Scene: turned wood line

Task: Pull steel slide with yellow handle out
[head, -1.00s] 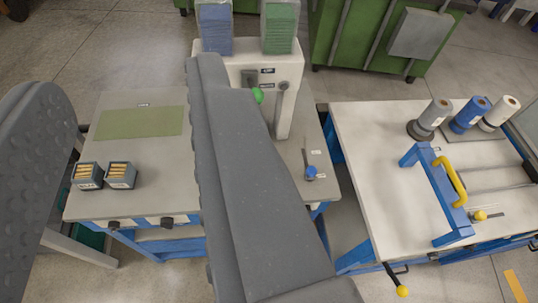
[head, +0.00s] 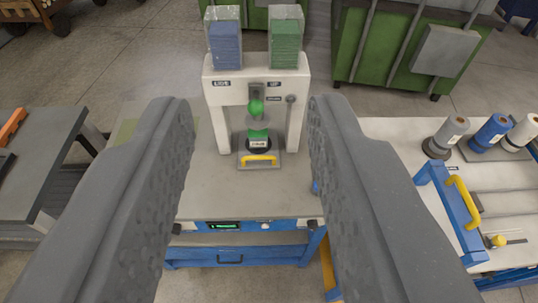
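The steel slide (head: 246,161) is a small grey plate at the foot of a white press frame (head: 219,128). Its yellow handle (head: 259,159) lies across its front edge, facing me. A dark round part with a green top (head: 258,137) sits on the slide, under a green knob (head: 256,107). My gripper (head: 250,110) is open, its two grey textured fingers wide apart in the foreground. The slide and handle show between the fingers, farther off, and nothing is held.
Blue (head: 225,47) and green (head: 284,47) stacks stand on top of the press. A right-hand table holds several rolls and a blue frame with a yellow bar (head: 464,201). A dark table (head: 36,165) stands left. The bench top before the slide is clear.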

